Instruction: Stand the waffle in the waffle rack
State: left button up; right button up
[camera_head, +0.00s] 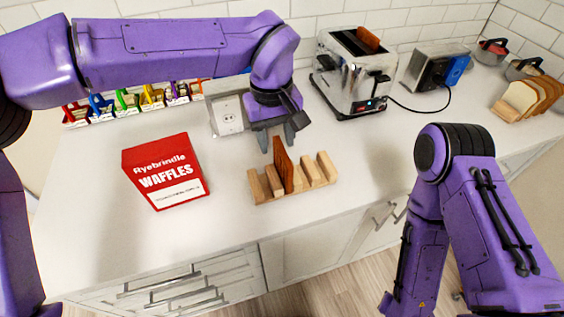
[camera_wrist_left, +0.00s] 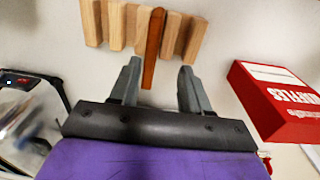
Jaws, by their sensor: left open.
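The waffle (camera_head: 283,163) is a brown slab standing upright in a slot of the wooden waffle rack (camera_head: 325,171). In the left wrist view the waffle (camera_wrist_left: 153,48) shows edge-on between the rack's blocks (camera_wrist_left: 92,22), with its near end sticking out of the rack. My left gripper (camera_head: 277,144) is just behind the rack, open. In the wrist view its two fingers (camera_wrist_left: 158,75) are spread apart, with the waffle's near end between them and not touching either. My right arm is at the right of the head view; its gripper is out of view.
A red waffle box (camera_head: 165,172) stands left of the rack, also in the wrist view (camera_wrist_left: 283,100). A chrome toaster (camera_head: 350,75) with a brown slice in it stands behind right. A bread rack (camera_head: 527,98) is far right. The counter right of the rack is clear.

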aim_at(280, 150)
pick_arm(q)
jog(key=f, duration=0.3)
jog(key=w+d+f+p, duration=0.1)
jog(key=f, duration=0.1)
jog(key=shift+f, duration=0.3)
jog(key=shift+s, duration=0.3)
jog(key=shift+w, duration=0.1)
grip_shut()
